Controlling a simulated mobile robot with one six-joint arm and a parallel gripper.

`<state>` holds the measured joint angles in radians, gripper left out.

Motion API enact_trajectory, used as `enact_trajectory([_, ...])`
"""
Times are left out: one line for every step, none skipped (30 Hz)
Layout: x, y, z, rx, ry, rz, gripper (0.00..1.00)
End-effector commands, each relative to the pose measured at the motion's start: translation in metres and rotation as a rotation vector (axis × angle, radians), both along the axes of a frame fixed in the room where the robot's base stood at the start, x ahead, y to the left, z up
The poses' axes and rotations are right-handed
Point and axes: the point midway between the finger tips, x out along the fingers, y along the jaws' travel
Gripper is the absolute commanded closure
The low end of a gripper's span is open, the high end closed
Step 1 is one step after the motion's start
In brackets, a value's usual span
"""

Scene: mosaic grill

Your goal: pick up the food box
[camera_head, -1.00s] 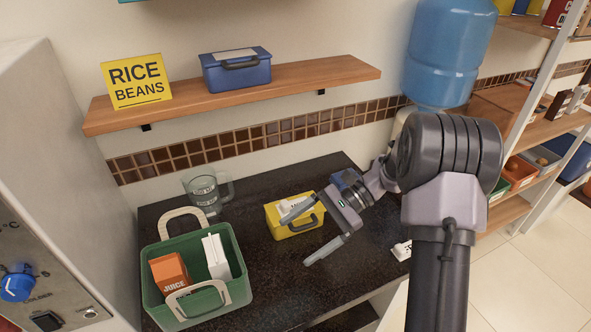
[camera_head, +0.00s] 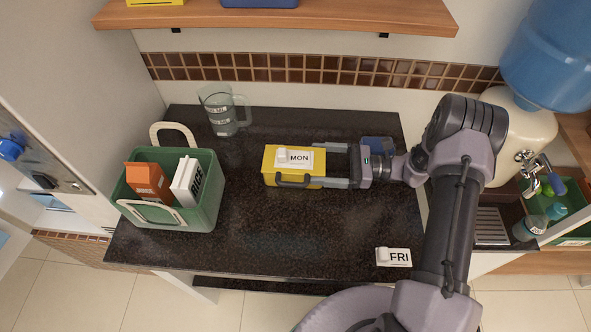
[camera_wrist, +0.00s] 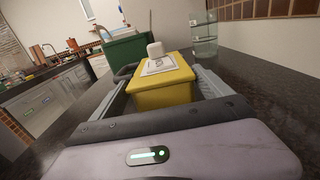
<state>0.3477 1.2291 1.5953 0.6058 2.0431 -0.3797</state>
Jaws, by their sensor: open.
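The food box (camera_head: 272,160) is yellow with a dark handle and a white MON label on top. It stands upright on the dark counter near its middle. In the wrist view the yellow box (camera_wrist: 165,92) sits straight ahead. My gripper (camera_head: 324,165) is open and comes at the box from the right. One finger lies along the far side and one along the near side, with the box's right end between them. The wrist view shows a finger on each side; whether either touches is unclear.
A green basket (camera_head: 205,205) with a juice carton (camera_head: 147,180) and a rice box (camera_head: 186,182) stands at left. A clear measuring jug (camera_head: 222,112) is behind. A FRI label (camera_head: 393,257) lies near the front edge. The counter in front of the box is clear.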

Motion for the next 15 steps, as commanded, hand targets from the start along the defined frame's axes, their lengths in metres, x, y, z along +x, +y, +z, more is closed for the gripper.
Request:
enact_trajectory([0.000,0.005,-0.001,0.000,0.000,0.001,0.11])
enact_trajectory([0.000,0.009,-0.001,-0.001,0.000,0.002,0.11])
enact_trajectory([0.001,0.015,-0.003,0.000,0.000,0.002,0.11])
enact_trajectory([0.001,0.022,-0.005,0.000,0.000,0.003,0.11])
enact_trajectory([0.002,0.029,-0.006,0.000,0.000,0.004,0.11])
enact_trajectory([0.003,0.037,-0.008,-0.001,0.000,0.004,0.11])
enact_trajectory([0.004,0.042,-0.007,-0.001,-0.001,0.003,0.11])
enact_trajectory([0.004,0.047,-0.007,0.000,-0.001,0.003,0.11])
enact_trajectory([0.004,0.052,-0.006,0.000,0.000,0.002,0.11])
enact_trajectory([0.004,0.055,-0.006,0.000,0.000,0.001,0.11])
enact_trajectory([0.004,0.056,-0.006,-0.001,0.000,0.001,0.11])
enact_trajectory([0.004,0.057,-0.006,-0.001,0.000,0.001,0.11])
enact_trajectory([0.004,0.057,-0.006,-0.001,0.000,0.000,0.11])
enact_trajectory([0.004,0.057,-0.006,-0.001,0.000,0.000,0.11])
enact_trajectory([0.004,0.057,-0.005,-0.001,0.000,0.000,0.11])
